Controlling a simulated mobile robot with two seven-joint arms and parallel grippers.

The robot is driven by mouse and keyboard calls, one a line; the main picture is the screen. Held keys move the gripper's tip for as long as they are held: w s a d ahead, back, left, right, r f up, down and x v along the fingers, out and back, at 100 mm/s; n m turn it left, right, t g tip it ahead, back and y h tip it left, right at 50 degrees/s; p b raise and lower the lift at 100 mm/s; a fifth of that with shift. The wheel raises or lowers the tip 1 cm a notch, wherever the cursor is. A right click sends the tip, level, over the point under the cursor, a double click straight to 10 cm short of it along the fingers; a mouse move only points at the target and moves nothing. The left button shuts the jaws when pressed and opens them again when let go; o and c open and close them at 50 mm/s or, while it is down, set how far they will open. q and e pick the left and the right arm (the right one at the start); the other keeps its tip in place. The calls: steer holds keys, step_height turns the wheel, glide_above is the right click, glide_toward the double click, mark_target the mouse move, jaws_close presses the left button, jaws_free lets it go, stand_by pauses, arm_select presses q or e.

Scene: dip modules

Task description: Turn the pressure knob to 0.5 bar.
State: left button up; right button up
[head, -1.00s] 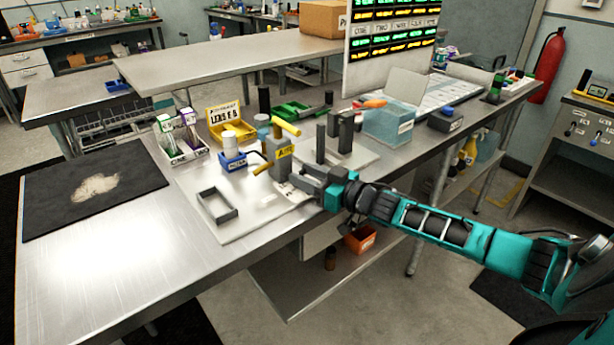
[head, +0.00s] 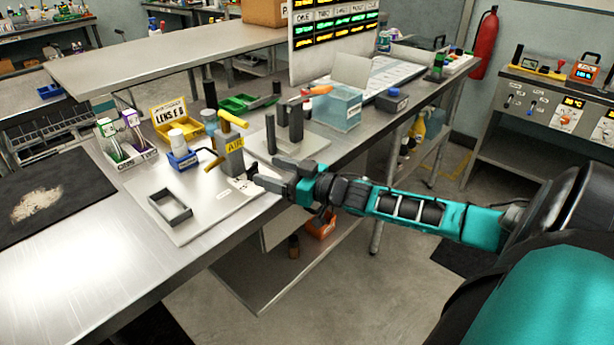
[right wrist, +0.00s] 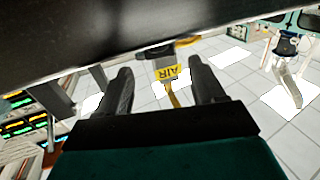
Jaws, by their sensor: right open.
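A grey post with a yellow AIR label (head: 235,145) stands on a light plate on the bench. A yellow handle (head: 232,119) is at its top. The AIR label also shows in the right wrist view (right wrist: 170,73), between and beyond the fingers. I cannot clearly make out the pressure knob or its setting; the post's lower front is partly hidden by the gripper. My right gripper (head: 265,178) is open just right of the post's base, fingers pointing toward it. In the right wrist view the gripper (right wrist: 163,92) has its fingers apart with nothing seen held. My left gripper is not in view.
A dark rectangular frame (head: 170,206) lies on the plate (head: 205,222). A blue box with a white-capped bottle (head: 180,150) stands left of the post. The bench front at left is clear.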

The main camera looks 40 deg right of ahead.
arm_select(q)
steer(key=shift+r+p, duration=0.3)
arm_select(e)
steer(key=v, duration=0.9)
steer(key=shift+r, duration=0.1)
steer(key=shift+w, duration=0.1)
